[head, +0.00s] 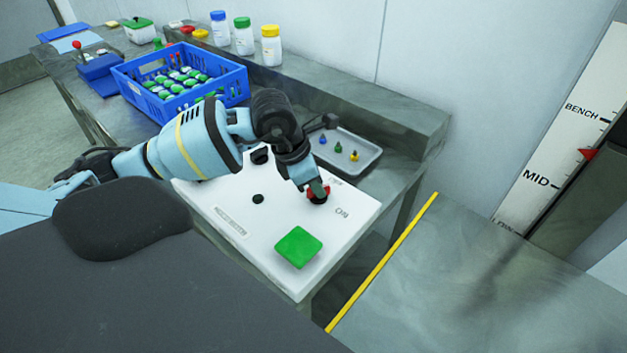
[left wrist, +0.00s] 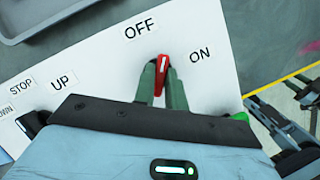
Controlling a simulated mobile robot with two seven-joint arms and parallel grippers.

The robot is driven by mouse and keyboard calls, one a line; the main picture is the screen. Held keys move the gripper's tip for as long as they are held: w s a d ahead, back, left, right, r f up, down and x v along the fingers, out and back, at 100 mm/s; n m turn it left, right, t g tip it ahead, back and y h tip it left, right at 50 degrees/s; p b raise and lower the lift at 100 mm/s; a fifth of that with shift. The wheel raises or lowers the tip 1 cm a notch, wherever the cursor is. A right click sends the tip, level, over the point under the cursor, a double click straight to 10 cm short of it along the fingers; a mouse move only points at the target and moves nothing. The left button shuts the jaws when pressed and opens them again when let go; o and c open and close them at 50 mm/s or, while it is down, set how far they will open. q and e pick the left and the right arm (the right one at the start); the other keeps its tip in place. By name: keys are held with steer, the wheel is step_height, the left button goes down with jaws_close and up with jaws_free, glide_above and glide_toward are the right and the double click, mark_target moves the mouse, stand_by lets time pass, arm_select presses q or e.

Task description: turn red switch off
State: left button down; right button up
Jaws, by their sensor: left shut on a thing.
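The red switch (head: 319,198) is a rotary knob on the white control panel (head: 340,240). My left gripper (head: 317,188) reaches down over it, with its fingertips at the knob. In the left wrist view the red switch (left wrist: 162,66) sits between the two dark fingers, which are shut on it. A pale line marks the knob's top. Its far end points between the OFF label (left wrist: 140,28) and the ON label (left wrist: 200,53). Dark and pale-blue parts, probably of my right arm, show at that view's right edge; its jaws cannot be made out.
A green square button (head: 299,247) and a black knob (head: 258,199) are on the panel. A grey tray (head: 368,157) with small coloured pegs lies behind it. A blue crate (head: 222,99) stands at the back left.

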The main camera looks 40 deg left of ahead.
arm_select(q)
steer(key=n, duration=0.1)
steer(key=n+y+p, duration=0.1)
steer(key=shift+d+r+n+t, duration=0.1)
steer(key=shift+r+n+t, duration=0.1)
steer(key=shift+n+t, duration=0.15)
steer(key=shift+n+y+p, duration=0.3)
steer(key=shift+n+p, duration=0.15)
steer(key=shift+n, duration=0.7)
steer(key=shift+f+n+y+p, duration=0.1)
steer(key=shift+n+y+p, duration=0.3)
steer(key=shift+n, duration=0.5)
arm_select(e)
steer(key=shift+t, duration=0.4)
steer(key=shift+w+d+r, duration=0.1)
steer(key=shift+w+r, duration=0.55)
steer(key=shift+r, duration=0.35)
steer(key=shift+w+d+r, duration=0.1)
steer(key=shift+w+r, duration=0.55)
steer(key=shift+r, duration=0.3)
arm_select(q)
steer(key=shift+f, duration=0.1)
steer(key=c, duration=1.4)
jaws_free()
steer(key=shift+c, duration=0.2)
steer(key=shift+s, duration=0.1)
